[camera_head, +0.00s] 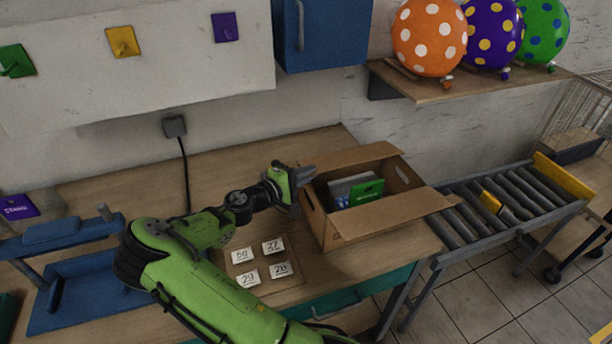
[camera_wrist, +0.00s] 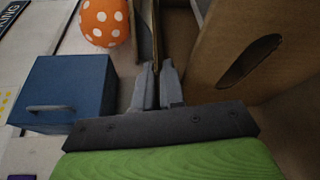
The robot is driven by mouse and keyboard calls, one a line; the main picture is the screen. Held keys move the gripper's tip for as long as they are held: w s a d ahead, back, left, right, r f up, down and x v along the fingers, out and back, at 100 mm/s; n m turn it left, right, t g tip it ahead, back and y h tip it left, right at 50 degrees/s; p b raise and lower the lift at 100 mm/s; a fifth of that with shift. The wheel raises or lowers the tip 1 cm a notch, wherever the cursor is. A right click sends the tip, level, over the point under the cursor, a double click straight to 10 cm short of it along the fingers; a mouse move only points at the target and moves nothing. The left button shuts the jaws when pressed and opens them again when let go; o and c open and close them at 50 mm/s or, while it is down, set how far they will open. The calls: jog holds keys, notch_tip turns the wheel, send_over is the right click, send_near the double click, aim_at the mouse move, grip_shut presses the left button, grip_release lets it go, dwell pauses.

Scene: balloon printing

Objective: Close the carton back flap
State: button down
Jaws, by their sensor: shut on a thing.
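The open brown carton (camera_head: 349,226) stands on the right end of the wooden workbench. Its back flap (camera_head: 350,155) stands up along the far edge, and its front flap (camera_head: 392,214) is folded outward. My gripper (camera_head: 309,172) is at the carton's back left corner, at the left end of the back flap. In the wrist view my gripper (camera_wrist: 158,82) has its fingers close together on a thin brown edge (camera_wrist: 145,35), which looks like the back flap. The fingertips partly hide the contact. A carton wall with a hand hole (camera_wrist: 235,55) is close on the right.
A green box (camera_head: 367,192) and grey items lie in the carton. A roller conveyor (camera_head: 500,205) adjoins on the right. A shelf (camera_head: 470,86) with dotted balloons (camera_head: 429,38) and a blue cabinet (camera_head: 322,33) hang above. Labelled cards (camera_head: 248,279) lie in front.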

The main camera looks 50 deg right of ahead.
dwell(0.3)
jog(key=c, duration=1.3)
grip_release()
